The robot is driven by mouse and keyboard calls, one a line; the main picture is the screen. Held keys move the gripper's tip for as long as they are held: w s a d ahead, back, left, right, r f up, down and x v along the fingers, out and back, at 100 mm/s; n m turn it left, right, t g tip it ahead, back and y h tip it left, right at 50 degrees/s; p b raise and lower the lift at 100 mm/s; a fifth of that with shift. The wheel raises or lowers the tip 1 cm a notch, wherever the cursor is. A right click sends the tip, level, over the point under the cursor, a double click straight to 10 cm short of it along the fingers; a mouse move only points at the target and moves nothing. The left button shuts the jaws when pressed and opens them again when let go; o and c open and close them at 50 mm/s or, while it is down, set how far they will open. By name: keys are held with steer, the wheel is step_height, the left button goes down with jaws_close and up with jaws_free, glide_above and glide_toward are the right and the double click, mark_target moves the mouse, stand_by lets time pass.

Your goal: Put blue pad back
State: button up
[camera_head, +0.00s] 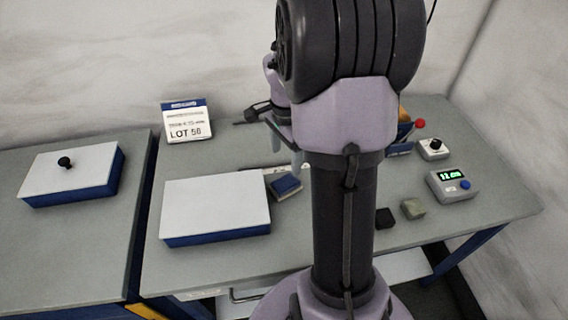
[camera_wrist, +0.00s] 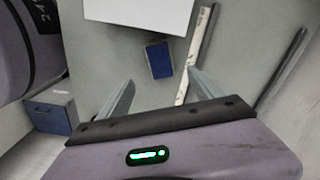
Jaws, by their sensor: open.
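The blue pad (camera_head: 286,186) is a small dark blue block with a paler edge. It lies on the grey table just right of a white-topped blue box (camera_head: 215,205). In the wrist view the pad (camera_wrist: 159,60) lies ahead of my fingertips, between their lines. My gripper (camera_head: 286,158) is open and empty, above and behind the pad in the head view. Its two grey fingers are spread apart in the wrist view (camera_wrist: 160,78). Neither finger touches the pad.
A pale strip (camera_wrist: 196,55) lies beside the pad. A black block (camera_head: 385,218), a greenish block (camera_head: 413,208) and a device with a green display (camera_head: 453,186) stand right of my arm. A LOT sign (camera_head: 187,122) stands behind. Another white-topped box (camera_head: 72,172) is at left.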

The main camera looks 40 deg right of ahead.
steer(key=s+a+r+n+t, duration=0.25)
steer(key=a+r+n, duration=0.35)
steer(key=a+r, duration=0.55)
steer(key=s+a+r+n+t+y, duration=0.1)
steer(key=s+a+n, duration=0.3)
steer(key=a, duration=0.4)
steer(key=s+a+r+n+t+y, duration=0.1)
steer(key=s+a+r+n+t, duration=0.1)
steer(key=s+a+n, duration=0.3)
steer(key=s+a, duration=0.1)
steer(key=a, duration=0.1)
steer(key=shift+a, duration=0.35)
steer(key=shift+f, duration=0.1)
steer(key=shift+f+b, duration=0.2)
steer(key=shift+b, duration=0.1)
